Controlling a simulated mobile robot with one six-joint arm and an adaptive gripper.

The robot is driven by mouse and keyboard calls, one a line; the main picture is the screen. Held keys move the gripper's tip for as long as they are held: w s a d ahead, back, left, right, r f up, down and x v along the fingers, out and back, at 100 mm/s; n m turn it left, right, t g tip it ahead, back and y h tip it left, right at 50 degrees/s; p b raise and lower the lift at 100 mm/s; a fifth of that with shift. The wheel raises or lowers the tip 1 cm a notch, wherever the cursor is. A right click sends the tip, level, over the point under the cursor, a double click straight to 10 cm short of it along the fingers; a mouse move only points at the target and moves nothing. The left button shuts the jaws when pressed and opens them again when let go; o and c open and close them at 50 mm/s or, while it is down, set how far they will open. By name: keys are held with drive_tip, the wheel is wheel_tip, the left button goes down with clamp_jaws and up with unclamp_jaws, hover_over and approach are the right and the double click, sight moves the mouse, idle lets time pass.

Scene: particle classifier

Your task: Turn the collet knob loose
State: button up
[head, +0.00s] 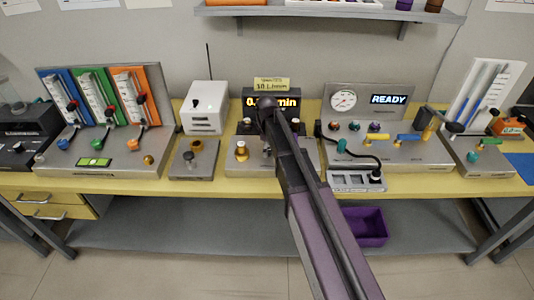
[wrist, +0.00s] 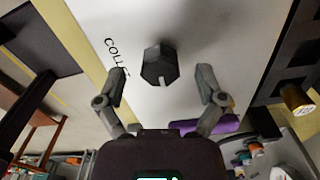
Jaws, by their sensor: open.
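In the wrist view, the collet knob (wrist: 160,64) is a dark, faceted knob with a pale mark on its near edge. It stands on a pale plate (wrist: 210,35), beside lettering that reads "COLLET", partly covered by a finger. My gripper (wrist: 161,78) is open, with one finger on each side of the knob. Gaps show on both sides, and neither finger appears to touch it. In the head view, my arm reaches to the middle of the bench and hides the knob, and the fingers cannot be made out there.
A display box (head: 262,100) stands behind my arm.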

drive_tip(key=shift+f, duration=0.3)
drive_tip(key=c, duration=1.2)
drive_tip(key=shift+o, duration=0.2)
